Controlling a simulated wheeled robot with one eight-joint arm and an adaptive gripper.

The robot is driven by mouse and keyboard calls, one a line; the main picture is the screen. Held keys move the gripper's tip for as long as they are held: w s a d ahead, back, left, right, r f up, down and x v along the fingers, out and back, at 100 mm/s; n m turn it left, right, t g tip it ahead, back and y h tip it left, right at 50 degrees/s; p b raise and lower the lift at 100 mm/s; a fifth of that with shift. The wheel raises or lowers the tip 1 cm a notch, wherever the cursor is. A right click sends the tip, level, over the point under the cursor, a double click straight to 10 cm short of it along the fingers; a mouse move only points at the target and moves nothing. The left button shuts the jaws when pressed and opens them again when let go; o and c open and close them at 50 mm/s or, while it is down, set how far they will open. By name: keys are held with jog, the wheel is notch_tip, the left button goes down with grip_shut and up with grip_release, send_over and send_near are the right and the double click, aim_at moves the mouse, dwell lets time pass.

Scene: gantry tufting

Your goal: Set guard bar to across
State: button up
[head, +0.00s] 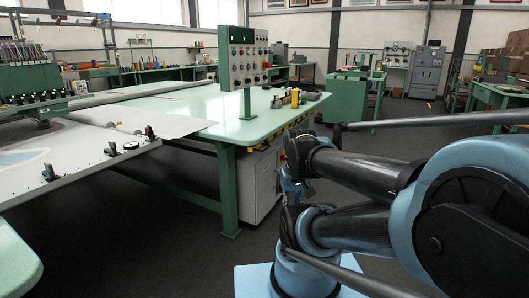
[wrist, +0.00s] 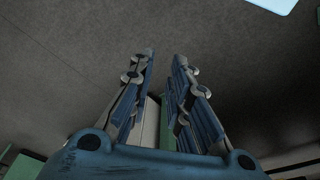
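My gripper (wrist: 164,56) is open and empty in the wrist view, its two blue-grey fingers apart over dark floor. In the head view my arm fills the right side and mostly hides the gripper. The tufting machine's green table (head: 190,105) stands left of my arm. A grey rail (head: 75,185) runs along the near edge of its pale work frame, with black clamps (head: 120,149) on it. Another long grey bar (head: 115,98) lies behind the frame. I cannot tell which part is the guard bar. My gripper touches none of these.
A green control panel (head: 243,58) rises on a post from the table. A white cabinet (head: 260,182) stands under the table, beside a green leg (head: 228,190). A green workbench (head: 355,98) stands farther back. Dark floor (head: 140,250) in front is clear.

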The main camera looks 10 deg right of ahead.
jog(key=w+a+r+m+t+y, duration=0.15)
jog(key=w+r+y, duration=0.25)
jog(key=w, duration=0.9)
jog(key=w+a+r+m+y, duration=0.1)
jog(key=w+r+m+y, duration=0.25)
jog(key=w, duration=0.85)
jog(key=w+d+f+m+t+y, duration=0.1)
jog(key=w+d+f+t+y, duration=0.2)
jog(key=w+d, duration=0.6)
jog(key=w+d+f+m+t+y, duration=0.1)
jog(key=w+d+f+t+y, duration=0.15)
jog(key=w+d, duration=0.6)
jog(key=x, duration=2)
jog(key=shift+w+f, duration=0.25)
jog(key=shift+w, duration=0.25)
grip_shut()
